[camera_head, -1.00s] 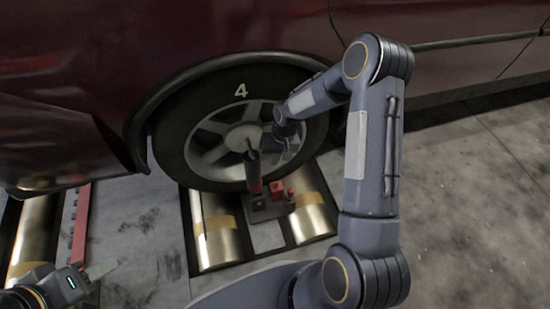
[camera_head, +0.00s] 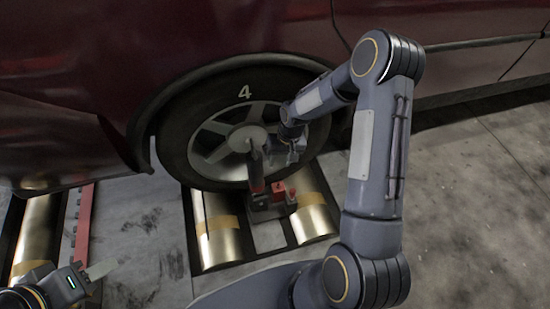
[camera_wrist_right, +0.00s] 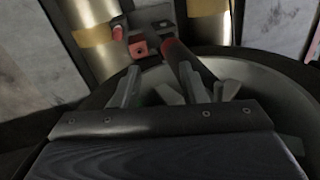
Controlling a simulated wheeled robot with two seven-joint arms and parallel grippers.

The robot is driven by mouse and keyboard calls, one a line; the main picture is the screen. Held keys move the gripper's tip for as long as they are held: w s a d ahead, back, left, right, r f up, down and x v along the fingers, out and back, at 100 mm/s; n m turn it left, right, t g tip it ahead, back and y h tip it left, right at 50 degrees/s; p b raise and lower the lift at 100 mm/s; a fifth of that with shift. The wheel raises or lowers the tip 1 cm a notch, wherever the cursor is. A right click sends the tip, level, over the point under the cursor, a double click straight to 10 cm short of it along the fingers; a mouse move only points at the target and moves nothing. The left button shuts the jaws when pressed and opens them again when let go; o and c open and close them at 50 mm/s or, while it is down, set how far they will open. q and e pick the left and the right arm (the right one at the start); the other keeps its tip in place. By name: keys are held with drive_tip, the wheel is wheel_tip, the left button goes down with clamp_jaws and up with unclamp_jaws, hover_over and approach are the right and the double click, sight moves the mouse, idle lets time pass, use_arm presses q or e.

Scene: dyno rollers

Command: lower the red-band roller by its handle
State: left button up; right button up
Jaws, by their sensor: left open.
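The lever handle (camera_head: 256,164), dark above with a red lower part, stands nearly upright from a small base (camera_head: 262,207) between two shiny brass-coloured rollers (camera_head: 217,249) (camera_head: 308,195). The rollers' visible bands look orange-yellow; I see no red band on them. In the right wrist view the handle (camera_wrist_right: 178,55) slants beside the right-hand finger; I cannot tell whether they touch. My right gripper (camera_head: 291,157) is by the wheel, right of the handle; its fingers (camera_wrist_right: 158,76) are apart. My left gripper (camera_head: 100,268) is open at the lower left, away from the handle.
The car wheel (camera_head: 177,143), marked 4, stands just behind the handle. The dark red car body (camera_head: 90,60) fills the top. Red blocks (camera_head: 280,190) sit on the base. Another roller (camera_head: 38,235) and a red strip (camera_head: 84,225) lie at left. Floor at right is clear.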

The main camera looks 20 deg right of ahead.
drive_tip(key=s+d+r+m+p, duration=0.1)
drive_tip(key=s+d+r+p, duration=0.1)
drive_tip(key=s+d+r, duration=0.3)
drive_tip(key=shift+s+d+r+p, duration=0.3)
drive_tip(key=shift+s+r, duration=0.25)
drive_tip(key=shift+s, duration=0.35)
drive_tip(key=shift+a+r, duration=0.1)
